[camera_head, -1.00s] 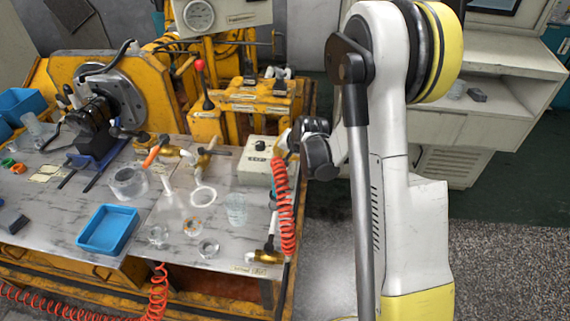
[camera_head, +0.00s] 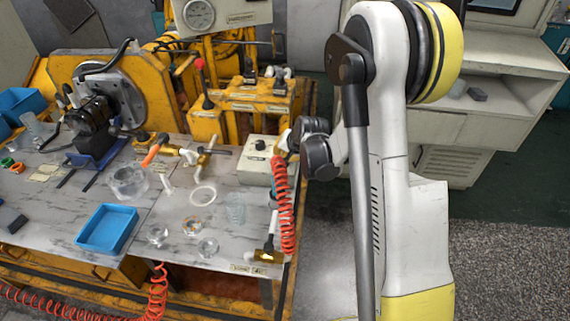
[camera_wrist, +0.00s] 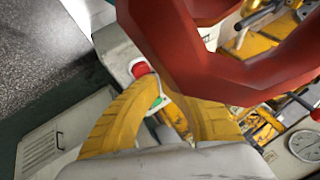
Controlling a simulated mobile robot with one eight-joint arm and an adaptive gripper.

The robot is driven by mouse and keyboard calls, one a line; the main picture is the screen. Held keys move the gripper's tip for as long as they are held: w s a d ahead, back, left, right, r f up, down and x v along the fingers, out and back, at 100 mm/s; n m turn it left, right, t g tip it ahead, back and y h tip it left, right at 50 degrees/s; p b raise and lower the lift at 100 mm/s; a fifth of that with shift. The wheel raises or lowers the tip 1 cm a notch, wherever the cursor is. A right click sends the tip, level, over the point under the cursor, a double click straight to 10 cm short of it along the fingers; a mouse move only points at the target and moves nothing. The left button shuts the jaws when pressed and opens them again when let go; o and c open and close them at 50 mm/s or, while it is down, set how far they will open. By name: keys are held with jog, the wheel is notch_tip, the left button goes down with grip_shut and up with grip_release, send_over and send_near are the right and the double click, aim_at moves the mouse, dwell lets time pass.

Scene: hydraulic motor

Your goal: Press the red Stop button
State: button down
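The red button (camera_wrist: 140,69) shows in the wrist view on a pale box (camera_wrist: 117,52), just beyond the tips of my yellow gripper (camera_wrist: 160,82). A green button (camera_wrist: 157,102) shows between the fingers. The fingers converge and their tips look together, with nothing seen held; the right tip is partly covered by a thick red hose. The red button looks close to the left fingertip, but I cannot tell whether they touch. In the head view my gripper is largely hidden at the table's right edge, beside a pale control box (camera_head: 254,165). No red button is visible there.
A coiled red hose (camera_head: 283,205) hangs beside my gripper and crosses close in front of the wrist camera. The table (camera_head: 140,240) carries glass jars, a blue tray (camera_head: 106,229) and brass fittings. A red-knobbed lever (camera_head: 200,64) stands behind. Floor at right is clear.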

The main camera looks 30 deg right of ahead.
jog(key=shift+f+b, duration=0.45)
jog(key=shift+f, duration=0.15)
dwell(0.6)
jog(key=shift+r, duration=0.15)
jog(key=shift+r+p, duration=0.55)
jog(key=shift+r, duration=0.15)
jog(key=shift+r+p, duration=1.65)
jog(key=shift+r, duration=0.85)
